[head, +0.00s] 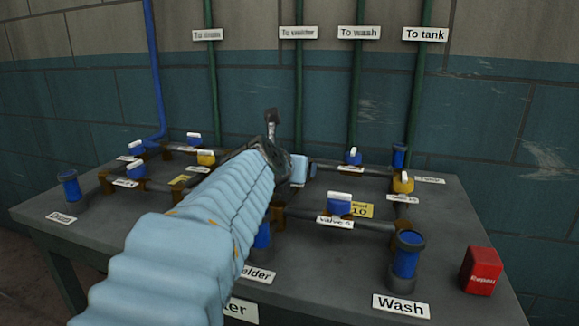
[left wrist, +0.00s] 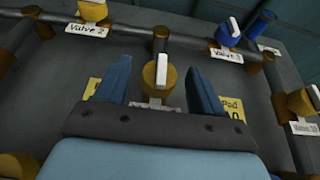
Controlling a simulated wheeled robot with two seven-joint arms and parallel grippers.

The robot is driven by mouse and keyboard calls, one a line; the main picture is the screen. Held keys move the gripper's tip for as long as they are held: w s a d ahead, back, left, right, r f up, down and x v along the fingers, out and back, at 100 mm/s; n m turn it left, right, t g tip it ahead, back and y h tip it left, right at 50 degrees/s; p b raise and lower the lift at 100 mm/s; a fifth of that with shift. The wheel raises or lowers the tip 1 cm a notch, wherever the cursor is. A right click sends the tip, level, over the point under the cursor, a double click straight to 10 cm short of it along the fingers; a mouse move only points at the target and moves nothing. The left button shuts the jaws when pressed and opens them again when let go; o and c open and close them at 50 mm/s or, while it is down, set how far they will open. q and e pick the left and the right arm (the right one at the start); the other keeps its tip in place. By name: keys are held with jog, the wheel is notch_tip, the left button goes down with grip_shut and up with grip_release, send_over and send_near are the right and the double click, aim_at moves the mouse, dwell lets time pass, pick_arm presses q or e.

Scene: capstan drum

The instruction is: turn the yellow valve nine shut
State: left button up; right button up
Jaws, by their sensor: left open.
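My left gripper (left wrist: 160,66) is open, with its two dark blue fingers on either side of a yellow valve (left wrist: 149,78) in the left wrist view. The valve's white handle (left wrist: 162,70) stands between the fingers, roughly in line with the pipe behind it. A gap shows on each side, so the fingers look apart from the handle. The valve's label is mostly covered by my gripper, so I cannot read its number. In the head view my left arm hides this valve and the fingertips. My right gripper is in neither view.
Other yellow valves (head: 206,158) (head: 403,183) and blue valves (head: 339,206) stand on the grey pipes of the table (head: 450,215). A blue Wash cylinder (head: 405,258) and a red block (head: 481,270) stand front right. Green pipes (head: 419,95) climb the wall.

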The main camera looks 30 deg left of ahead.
pick_arm(q)
jog(key=c, duration=1)
